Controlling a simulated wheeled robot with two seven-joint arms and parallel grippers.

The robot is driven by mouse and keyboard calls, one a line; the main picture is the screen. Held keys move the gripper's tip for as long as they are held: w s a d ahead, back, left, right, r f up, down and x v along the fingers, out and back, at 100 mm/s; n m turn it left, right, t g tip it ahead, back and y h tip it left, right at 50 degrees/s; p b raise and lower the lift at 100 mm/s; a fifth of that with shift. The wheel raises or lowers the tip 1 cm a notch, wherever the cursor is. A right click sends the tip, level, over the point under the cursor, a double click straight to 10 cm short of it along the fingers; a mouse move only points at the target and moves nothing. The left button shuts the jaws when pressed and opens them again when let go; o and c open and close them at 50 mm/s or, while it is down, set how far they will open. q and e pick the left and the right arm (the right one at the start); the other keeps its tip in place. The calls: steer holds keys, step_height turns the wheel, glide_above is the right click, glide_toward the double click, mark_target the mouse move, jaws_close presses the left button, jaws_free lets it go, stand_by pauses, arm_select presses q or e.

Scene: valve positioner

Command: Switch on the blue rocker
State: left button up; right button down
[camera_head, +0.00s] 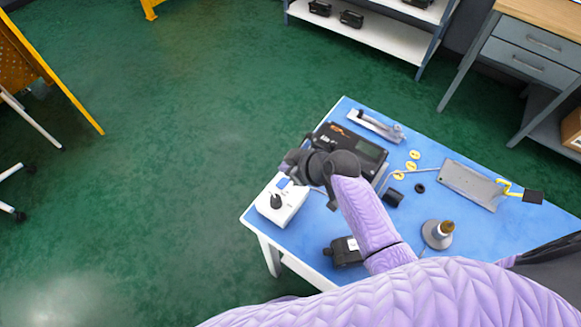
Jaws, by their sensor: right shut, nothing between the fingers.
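The blue rocker (283,183) is a small blue patch on the top of a white box (292,208) at the left corner of the blue table. A black knob (276,202) is on the same box, nearer the front. My right gripper (289,168) is over the back edge of the box, close to the rocker. It is shut and empty. I cannot tell whether it touches the rocker, or which way the rocker is tipped. My left gripper is not in view.
A black device (352,146) with a screen stands behind the gripper. A black block (345,251) sits at the table's front edge. A cone-shaped stand (437,233), yellow discs (411,166) and a grey plate (470,184) lie to the right. Green floor is clear left of the table.

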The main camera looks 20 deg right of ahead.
steer(key=d+p+v, duration=0.1)
steer(key=p+v, duration=0.1)
steer(key=v, duration=0.7)
steer(key=shift+w, duration=0.2)
